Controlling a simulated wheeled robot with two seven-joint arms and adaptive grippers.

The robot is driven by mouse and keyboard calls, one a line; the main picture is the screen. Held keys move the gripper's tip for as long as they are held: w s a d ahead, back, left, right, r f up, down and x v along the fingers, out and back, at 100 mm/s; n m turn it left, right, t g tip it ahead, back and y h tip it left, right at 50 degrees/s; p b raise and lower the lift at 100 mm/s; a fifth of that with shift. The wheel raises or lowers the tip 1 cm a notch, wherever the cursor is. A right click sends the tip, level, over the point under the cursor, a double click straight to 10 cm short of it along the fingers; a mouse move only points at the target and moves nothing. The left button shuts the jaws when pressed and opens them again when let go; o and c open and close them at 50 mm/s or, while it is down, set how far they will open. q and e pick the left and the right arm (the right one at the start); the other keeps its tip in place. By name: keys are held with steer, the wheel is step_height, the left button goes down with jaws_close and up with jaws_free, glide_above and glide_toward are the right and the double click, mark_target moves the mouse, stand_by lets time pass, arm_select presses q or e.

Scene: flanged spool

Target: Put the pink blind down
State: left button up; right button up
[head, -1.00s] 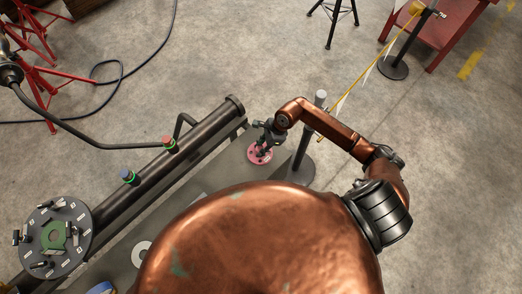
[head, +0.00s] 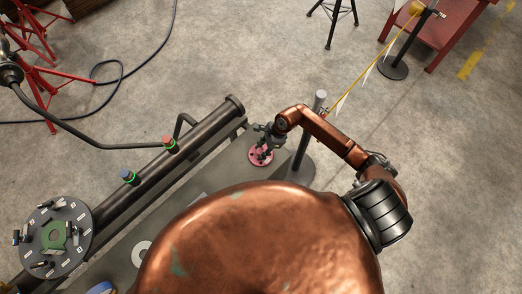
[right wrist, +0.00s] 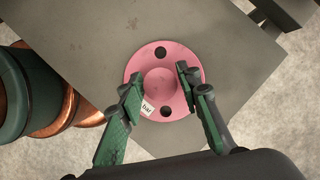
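The pink blind (head: 261,157) is a round flanged disc with a raised hub, dark bolt holes and a small white label. It appears to lie flat on the far end of the grey bench top (head: 207,180). In the right wrist view the pink blind (right wrist: 160,84) sits between the fingers, hub up. My right gripper (head: 265,141) is directly over it. In the wrist view its green-padded fingers (right wrist: 158,82) stand apart on either side of the hub, with a visible gap at each side. My left gripper is not in view.
A dark pipe (head: 205,122) with a green-and-red cap (head: 169,145) and a blue-and-green cap (head: 129,177) runs along the bench. A round dark plate (head: 57,238) with tools is at lower left. A grey post (head: 305,150) stands right of the blind.

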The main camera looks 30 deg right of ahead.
steer(key=shift+o, duration=0.8)
steer(key=shift+r, duration=0.15)
steer(key=v, duration=1.2)
